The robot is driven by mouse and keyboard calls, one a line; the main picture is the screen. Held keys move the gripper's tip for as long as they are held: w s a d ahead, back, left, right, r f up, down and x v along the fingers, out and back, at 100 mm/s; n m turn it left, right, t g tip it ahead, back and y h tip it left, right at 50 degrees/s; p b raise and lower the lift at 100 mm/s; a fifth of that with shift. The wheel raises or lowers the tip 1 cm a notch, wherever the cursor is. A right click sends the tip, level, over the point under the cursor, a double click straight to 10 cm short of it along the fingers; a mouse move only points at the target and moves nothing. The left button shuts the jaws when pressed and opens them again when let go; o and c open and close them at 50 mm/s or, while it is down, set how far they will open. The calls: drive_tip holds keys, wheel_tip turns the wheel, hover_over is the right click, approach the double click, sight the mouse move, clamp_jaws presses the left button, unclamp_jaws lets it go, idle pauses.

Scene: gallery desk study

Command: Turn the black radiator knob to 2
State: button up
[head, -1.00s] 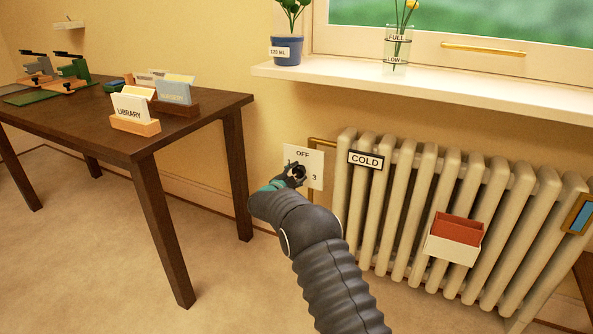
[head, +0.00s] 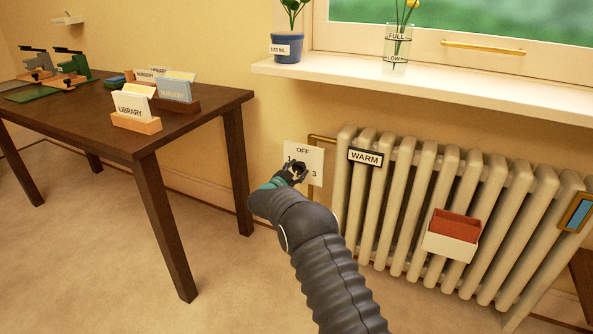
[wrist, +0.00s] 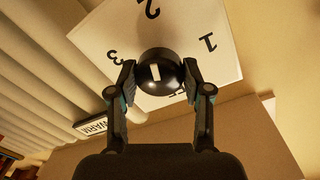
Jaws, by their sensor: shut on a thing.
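The black radiator knob (wrist: 163,78) sits on a white dial plate (head: 304,153) at the left end of the radiator. In the wrist view the dial plate (wrist: 100,40) shows 1, 2 and 3; OFF is mostly hidden behind the knob and a finger. A short white mark shows on the knob's face, its long side roughly in line with the 2; I cannot tell exactly where it points. My gripper (wrist: 160,86) is shut on the knob, a finger on each side. In the head view my gripper (head: 297,171) covers most of the knob.
A sign reading WARM (head: 365,157) hangs on the radiator (head: 408,200), right of the dial. A red and white box (head: 452,236) hangs farther right. A dark desk (head: 190,120) stands at left. The sill (head: 420,88) juts out above.

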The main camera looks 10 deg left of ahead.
drive_tip(key=shift+a, duration=0.15)
drive_tip(key=o, duration=1.2)
drive_tip(key=shift+c, duration=0.2)
drive_tip(key=v, duration=1.2)
